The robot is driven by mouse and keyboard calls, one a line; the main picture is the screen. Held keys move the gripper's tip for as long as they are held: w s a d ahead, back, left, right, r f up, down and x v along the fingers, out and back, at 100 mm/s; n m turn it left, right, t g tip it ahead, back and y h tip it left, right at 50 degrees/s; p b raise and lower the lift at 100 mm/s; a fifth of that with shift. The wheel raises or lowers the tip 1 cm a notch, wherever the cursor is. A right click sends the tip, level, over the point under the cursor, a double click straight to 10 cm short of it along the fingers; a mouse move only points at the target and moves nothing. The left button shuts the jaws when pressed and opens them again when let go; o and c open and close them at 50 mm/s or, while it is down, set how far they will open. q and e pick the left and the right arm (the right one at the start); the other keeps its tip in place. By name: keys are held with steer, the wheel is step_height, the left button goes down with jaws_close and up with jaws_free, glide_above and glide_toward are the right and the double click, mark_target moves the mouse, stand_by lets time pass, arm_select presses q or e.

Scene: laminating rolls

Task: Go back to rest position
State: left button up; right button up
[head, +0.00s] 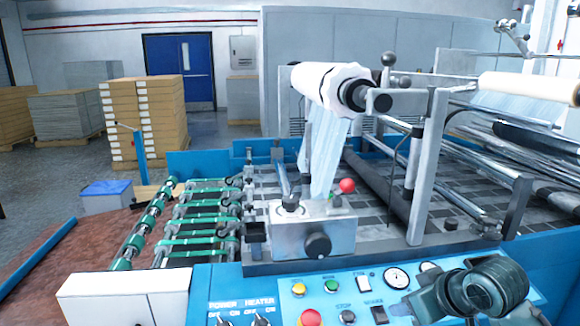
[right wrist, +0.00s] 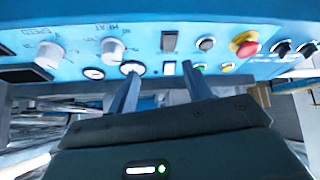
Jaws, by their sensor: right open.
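My right arm shows at the lower right of the head view, in front of the blue control panel (head: 270,290). Its fingertips are hard to make out there. In the right wrist view my right gripper (right wrist: 161,80) is open, its two dark fingers apart with nothing between them. The control panel (right wrist: 75,40) lies beyond the fingers, with knobs, gauges and a red button (right wrist: 244,43). I cannot tell whether the fingertips touch the panel. My left gripper is not in view.
The laminating machine has a white film roll (head: 330,85), green-belted rollers (head: 205,215) and metal uprights (head: 425,165) behind the panel. A white box (head: 125,298) stands at the panel's left. Stacked cartons (head: 145,120) and a blue door (head: 180,70) are far back.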

steer(key=s+a+f+m+g+h, duration=0.1)
steer(key=s+f, duration=0.4)
steer(key=s, duration=0.3)
steer(key=s+f+m+g, duration=0.1)
steer(key=s+f+g, duration=0.1)
steer(key=s+f, duration=0.55)
steer(key=s+a+f+m+g+h, duration=0.1)
steer(key=s+f, duration=0.3)
steer(key=s, duration=0.6)
steer(key=w+a+f+n+t+y, duration=0.1)
steer(key=w+a+f+t+y, duration=0.1)
steer(key=w+a+f+t, duration=0.3)
steer(key=shift+w+a+f+t+y, duration=0.4)
steer(key=shift+f+t, duration=0.5)
steer(key=shift+f, duration=0.35)
steer(key=shift+d, duration=0.1)
